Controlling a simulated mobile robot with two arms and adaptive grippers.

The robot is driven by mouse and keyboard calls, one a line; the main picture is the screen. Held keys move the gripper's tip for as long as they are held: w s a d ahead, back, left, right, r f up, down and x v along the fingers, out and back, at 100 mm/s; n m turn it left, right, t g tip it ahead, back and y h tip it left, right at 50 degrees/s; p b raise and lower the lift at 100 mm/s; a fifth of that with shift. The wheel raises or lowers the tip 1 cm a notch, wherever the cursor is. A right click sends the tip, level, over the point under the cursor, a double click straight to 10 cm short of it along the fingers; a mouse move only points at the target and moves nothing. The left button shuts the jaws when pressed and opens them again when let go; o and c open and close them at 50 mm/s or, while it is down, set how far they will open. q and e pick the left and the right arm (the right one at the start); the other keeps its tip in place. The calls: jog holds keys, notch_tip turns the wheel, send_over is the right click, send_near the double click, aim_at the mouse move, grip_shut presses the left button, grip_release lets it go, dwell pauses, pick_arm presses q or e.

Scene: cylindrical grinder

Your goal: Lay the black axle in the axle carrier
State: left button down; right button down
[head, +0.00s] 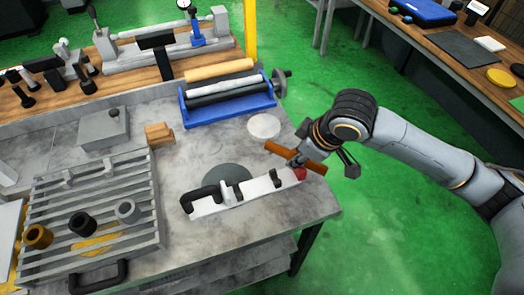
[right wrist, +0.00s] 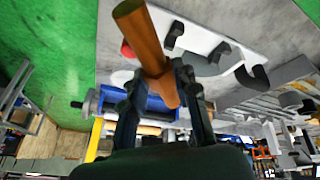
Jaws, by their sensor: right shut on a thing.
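The axle carrier, a long white bar (head: 208,208) with black cradles and a black handle at its left end, lies on the grey bench. It also shows in the right wrist view (right wrist: 190,37). My right gripper (head: 300,158) is shut on a brown axle (head: 286,151), held above the carrier's right end, apart from the cradles. In the right wrist view the brown axle (right wrist: 141,38) runs between my fingers (right wrist: 160,100). A dark rod (head: 226,96) lies in a blue tray (head: 240,111) behind the carrier. My left gripper is out of view.
A white round disc (head: 264,126) and a grey round pad (head: 226,178) lie on the bench. A slatted rack (head: 150,205) with several short cylinders stands at left. A wooden block (head: 158,134) sits beside the tray. Green floor lies beyond the bench's right edge.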

jog(key=a+n+g+y+p, duration=0.2)
jog(key=a+n+p, duration=0.1)
jog(key=a+n, duration=0.6)
jog(key=shift+n, duration=0.9)
notch_tip(320, 180, down, 8)
jog(key=b, duration=0.7)
jog(key=shift+r, duration=0.15)
jog(key=shift+f+b, duration=0.45)
jog(key=shift+f, duration=0.55)
jog(key=c, duration=0.9)
grip_release()
jog(key=shift+c, duration=0.2)
jog(key=shift+f, duration=0.1)
jog(key=v, duration=1.2)
jog(key=shift+d, duration=0.15)
